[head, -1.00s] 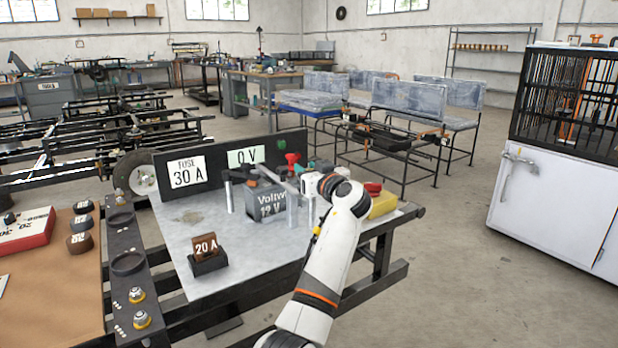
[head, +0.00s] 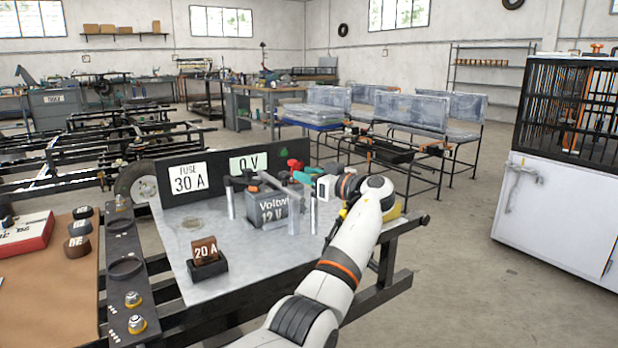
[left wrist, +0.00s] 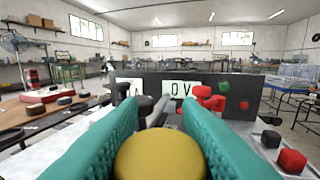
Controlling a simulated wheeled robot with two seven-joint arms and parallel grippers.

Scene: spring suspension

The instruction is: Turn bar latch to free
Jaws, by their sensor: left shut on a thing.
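The grey bar latch (head: 282,188) lies across the top of the grey battery (head: 268,208) marked 12 V, between upright metal posts. My left gripper (head: 304,178) is to the right of the battery, its teal fingers pointing left. In the left wrist view the teal fingers are shut on a round yellow knob (left wrist: 160,155). The bar runs ahead beyond this knob, but their join is hidden. A black clamp (left wrist: 145,107) and a red clamp (left wrist: 210,98) stand on either side of the bar. My right gripper is out of view.
A black panel (head: 170,180) with 30 A and 0 V signs stands behind the battery. A 20 A fuse block (head: 207,258) is at the front left of the bench top (head: 255,262). The front of the bench top is mostly clear.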

